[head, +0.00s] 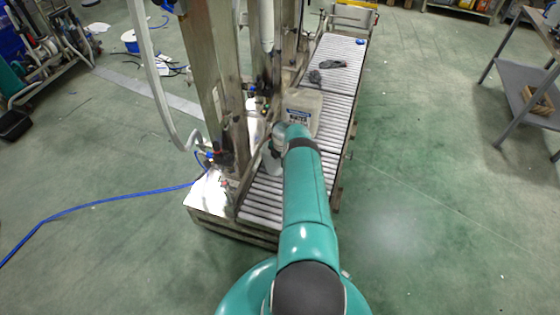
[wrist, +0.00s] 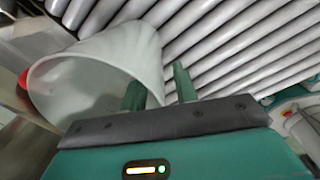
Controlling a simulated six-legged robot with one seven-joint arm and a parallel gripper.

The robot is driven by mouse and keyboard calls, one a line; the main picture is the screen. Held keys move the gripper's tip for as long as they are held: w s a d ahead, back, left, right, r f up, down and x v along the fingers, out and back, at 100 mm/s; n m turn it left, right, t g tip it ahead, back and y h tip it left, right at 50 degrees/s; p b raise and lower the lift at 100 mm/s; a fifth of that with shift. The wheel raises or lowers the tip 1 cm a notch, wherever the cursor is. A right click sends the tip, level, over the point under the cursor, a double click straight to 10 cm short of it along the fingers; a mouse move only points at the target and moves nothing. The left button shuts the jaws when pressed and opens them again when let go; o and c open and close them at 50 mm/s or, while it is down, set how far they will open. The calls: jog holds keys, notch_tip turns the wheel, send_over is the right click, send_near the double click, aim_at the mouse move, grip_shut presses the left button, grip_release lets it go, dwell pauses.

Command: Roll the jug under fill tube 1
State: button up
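The pale translucent jug (head: 303,108) with a blue and white label stands upright on the roller conveyor (head: 262,205), just beyond the end of my arm. My gripper (wrist: 159,80) is low over the rollers, its two green fingers apart. In the wrist view a white, open-ended round container (wrist: 105,65) lies at the fingers. Its rim passes between them; I cannot tell if they touch it. It also shows beside my wrist in the head view (head: 271,161). Which tube is fill tube 1 is unclear; a pale tube (head: 267,28) hangs above the conveyor's left side.
Metal posts (head: 212,70) stand close along the conveyor's left side. Dark objects (head: 332,64) and a blue item (head: 360,42) lie on the far rollers. A blue hose (head: 100,203) crosses the floor at left. The floor right of the conveyor is clear up to a workbench (head: 520,85).

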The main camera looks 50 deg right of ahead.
notch_tip(320, 180, up, 14)
jog(key=shift+s, duration=0.35)
dwell(0.5)
jog(key=shift+w, duration=0.1)
